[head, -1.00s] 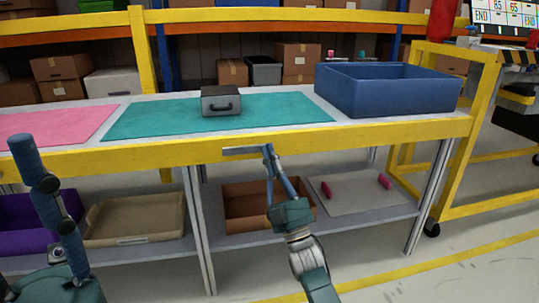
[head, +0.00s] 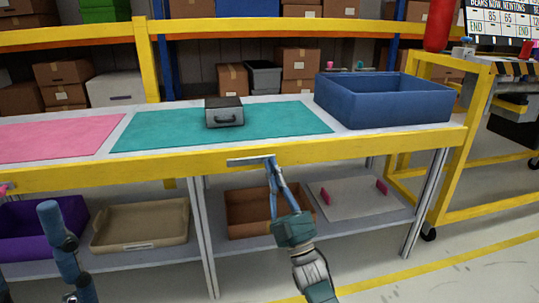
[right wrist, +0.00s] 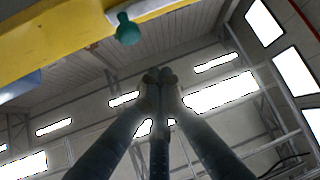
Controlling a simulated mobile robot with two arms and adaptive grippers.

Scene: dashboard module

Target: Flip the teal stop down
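A flat grey bar (head: 248,161) shows against the yellow front beam of the workbench in the head view. In the right wrist view a teal knob (right wrist: 128,30) sticks out from a pale bar at the yellow beam; this appears to be the teal stop. My right gripper (head: 269,158) is just below the beam at the bar's right end in the head view. Its fingers (right wrist: 158,76) meet at the tips in the right wrist view, with nothing visible between them. The tips are apart from the knob in that picture; contact with the bar cannot be told.
The bench has a teal mat (head: 160,132) carrying a grey case (head: 224,112), a pink mat (head: 50,138) and a blue bin (head: 385,105). Clear floor lies in front.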

